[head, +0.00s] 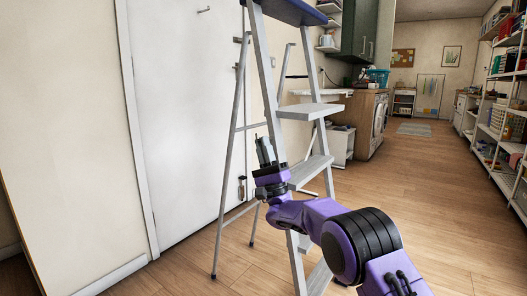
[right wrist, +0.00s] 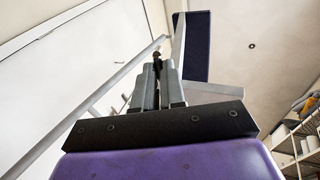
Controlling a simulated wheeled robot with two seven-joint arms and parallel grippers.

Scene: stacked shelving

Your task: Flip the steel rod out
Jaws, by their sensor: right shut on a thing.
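A grey stepladder (head: 313,110) with a blue top stands open in front of a white door. A thin steel rod (head: 250,127) runs across from its rear leg toward the front leg, near my fingers. My right gripper (head: 265,150) points up beside the ladder's front leg. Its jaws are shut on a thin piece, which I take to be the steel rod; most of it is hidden. In the right wrist view the gripper (right wrist: 158,66) has its fingers close together, with a small dark brownish tip between them. My left gripper is not in view.
The white door (head: 185,100) with a hook is behind the ladder. A washing machine (head: 366,125) and counter stand farther back. Shelving (head: 500,125) lines the right wall. The wooden floor (head: 430,190) is clear to the right of the ladder.

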